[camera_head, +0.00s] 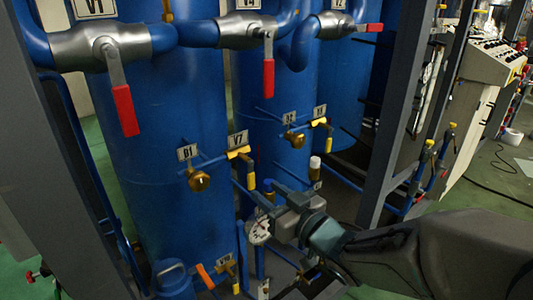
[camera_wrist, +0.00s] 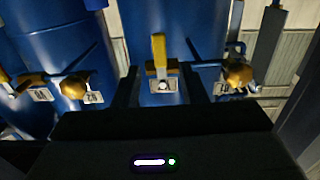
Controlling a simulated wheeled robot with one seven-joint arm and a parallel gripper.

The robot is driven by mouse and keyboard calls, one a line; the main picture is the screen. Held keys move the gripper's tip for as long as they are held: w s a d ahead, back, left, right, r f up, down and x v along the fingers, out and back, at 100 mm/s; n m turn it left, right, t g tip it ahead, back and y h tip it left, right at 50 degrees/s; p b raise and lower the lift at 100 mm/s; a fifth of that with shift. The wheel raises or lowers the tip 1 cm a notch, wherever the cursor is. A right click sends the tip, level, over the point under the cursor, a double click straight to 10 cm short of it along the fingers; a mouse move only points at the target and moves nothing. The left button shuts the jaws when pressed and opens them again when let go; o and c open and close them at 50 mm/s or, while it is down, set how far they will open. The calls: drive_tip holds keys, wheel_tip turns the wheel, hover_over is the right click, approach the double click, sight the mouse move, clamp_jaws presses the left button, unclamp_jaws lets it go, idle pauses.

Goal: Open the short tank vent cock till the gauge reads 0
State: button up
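My gripper (camera_head: 279,205) reaches in from the lower right in the head view, among the small valves in front of the blue tanks. In the wrist view its two dark fingers (camera_wrist: 162,78) stand apart. A cock with a yellow handle (camera_wrist: 159,47) shows between them, with gaps on both sides. I cannot tell whether this is the short tank's vent cock. A round white gauge (camera_head: 259,232) is just left of my gripper in the head view; its reading is too small to make out.
Tall blue tanks (camera_head: 165,130) stand behind. Red-handled valves (camera_head: 125,110) line the top pipe. A brass fitting (camera_head: 199,181) and yellow-handled cock V7 (camera_head: 239,152) are up left. Brass fittings (camera_wrist: 74,88) (camera_wrist: 238,73) flank the fingers. A grey post (camera_head: 405,110) stands to the right.

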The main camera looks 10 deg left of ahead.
sight(252, 181)
drive_tip(key=shift+w+a+r+p, duration=0.2)
drive_tip(key=shift+a+r+p, duration=0.05)
drive_tip(key=shift+p, duration=0.2)
drive_tip(key=x, duration=0.8)
drive_tip(key=shift+w+a+f+p, duration=0.15)
drive_tip(key=shift+f+p, duration=0.15)
drive_tip(key=shift+p, duration=0.1)
drive_tip(key=shift+c, duration=0.4)
clamp_jaws()
